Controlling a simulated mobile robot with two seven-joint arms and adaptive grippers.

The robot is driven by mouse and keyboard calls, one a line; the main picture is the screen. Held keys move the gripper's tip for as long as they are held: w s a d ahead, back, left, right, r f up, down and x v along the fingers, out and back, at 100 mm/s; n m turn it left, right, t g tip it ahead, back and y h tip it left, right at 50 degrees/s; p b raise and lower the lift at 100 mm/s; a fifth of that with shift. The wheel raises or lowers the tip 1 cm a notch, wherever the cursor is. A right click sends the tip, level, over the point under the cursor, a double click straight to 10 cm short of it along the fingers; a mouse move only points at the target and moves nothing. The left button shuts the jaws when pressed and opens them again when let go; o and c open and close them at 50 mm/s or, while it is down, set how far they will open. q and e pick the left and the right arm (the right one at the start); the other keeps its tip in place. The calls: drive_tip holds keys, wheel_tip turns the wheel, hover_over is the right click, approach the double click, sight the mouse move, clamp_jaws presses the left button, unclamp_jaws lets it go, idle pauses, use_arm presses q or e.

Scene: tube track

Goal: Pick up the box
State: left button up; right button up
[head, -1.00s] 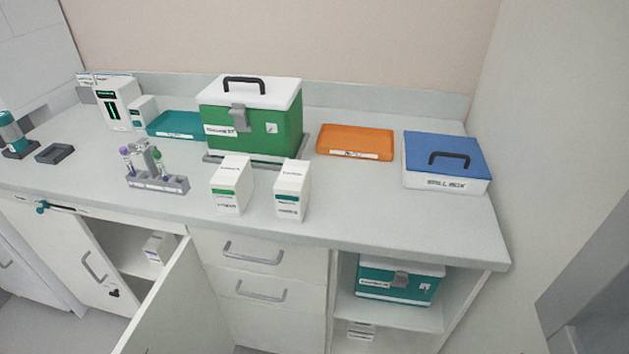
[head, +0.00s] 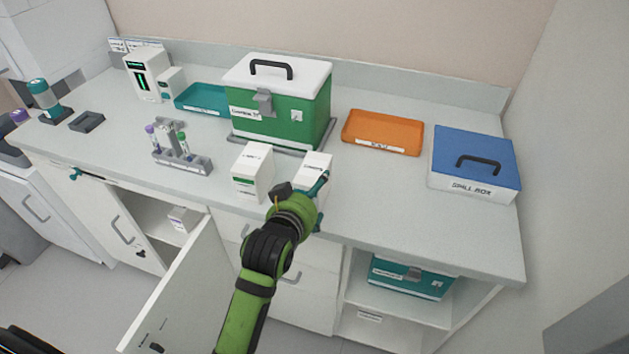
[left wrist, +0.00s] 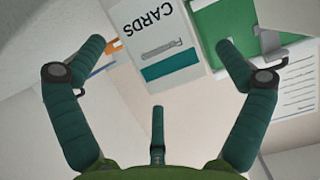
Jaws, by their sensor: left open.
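A white box (head: 314,164) with a teal band stands upright on the counter, its lower part hidden behind my left gripper (head: 318,204) in the head view. In the left wrist view the same box (left wrist: 155,35) shows the word CARDS, upside down. My left gripper (left wrist: 160,48) is open, its fingers spread to either side of this box, apart from it. A second white box (head: 253,172) with a green band stands just to the left. My right gripper is not in view.
A green case with a white lid (head: 282,112) stands behind the white boxes. An orange tray (head: 383,133) and a blue-lidded spill box (head: 474,165) sit to the right. A tube rack (head: 182,159) is to the left. A cabinet door (head: 178,290) hangs open below.

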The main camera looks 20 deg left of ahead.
sight(314, 164)
use_arm(q)
drive_tip(key=shift+p+x, duration=0.6)
drive_tip(key=shift+x, duration=2.15)
drive_tip(key=shift+d, duration=0.1)
drive_tip(key=c, duration=1.1)
